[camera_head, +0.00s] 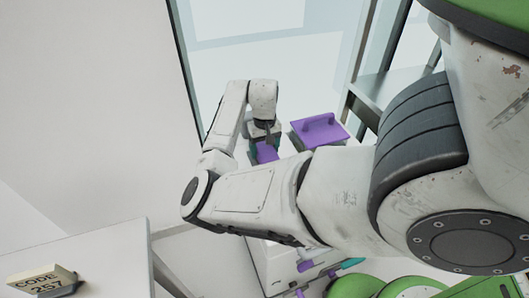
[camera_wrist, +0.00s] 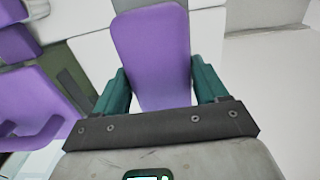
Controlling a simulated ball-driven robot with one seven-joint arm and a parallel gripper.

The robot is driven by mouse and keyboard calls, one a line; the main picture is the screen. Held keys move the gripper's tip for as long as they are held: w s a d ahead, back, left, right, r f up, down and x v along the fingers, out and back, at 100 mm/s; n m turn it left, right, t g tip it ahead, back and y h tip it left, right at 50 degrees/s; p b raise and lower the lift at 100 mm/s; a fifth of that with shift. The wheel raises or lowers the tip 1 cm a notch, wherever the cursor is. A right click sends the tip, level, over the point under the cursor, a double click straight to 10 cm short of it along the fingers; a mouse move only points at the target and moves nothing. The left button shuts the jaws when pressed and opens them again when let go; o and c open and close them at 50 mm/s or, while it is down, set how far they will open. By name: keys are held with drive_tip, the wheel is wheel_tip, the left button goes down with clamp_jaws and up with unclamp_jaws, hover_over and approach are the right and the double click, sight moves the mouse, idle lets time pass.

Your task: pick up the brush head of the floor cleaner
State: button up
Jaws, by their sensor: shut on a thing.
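My gripper (camera_wrist: 162,82) has its two teal fingers on either side of a flat purple piece (camera_wrist: 150,40), which I take to be the brush head, and is shut on it. In the head view my gripper (camera_head: 264,140) points down at the end of the bent arm, with the purple piece (camera_head: 266,153) at its fingers. The lower part of the piece and what lies under it are hidden by my arm in the head view. I cannot tell whether it is lifted clear.
A box with a purple handled lid (camera_head: 320,130) stands just right of my gripper; its purple handle also shows at left in the wrist view (camera_wrist: 30,108). A white machine with purple parts (camera_head: 277,266) is below my arm. A table (camera_head: 95,262) bears a code block (camera_head: 40,280).

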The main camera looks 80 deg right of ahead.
drive_tip(key=s+a+r, duration=0.1)
drive_tip(key=r, duration=0.1)
drive_tip(key=s+a+r, duration=0.1)
drive_tip(key=r, duration=0.1)
drive_tip(key=s+a+r, duration=0.1)
drive_tip(key=r, duration=0.1)
drive_tip(key=shift+s+a+r, duration=0.2)
drive_tip(key=shift+s+r, duration=0.1)
drive_tip(key=shift+r, duration=0.1)
drive_tip(key=s+a+r+p, duration=0.2)
drive_tip(key=s+a+r, duration=0.2)
drive_tip(key=s+a, duration=0.2)
drive_tip(key=shift+s+a, duration=0.2)
drive_tip(key=shift+s, duration=0.05)
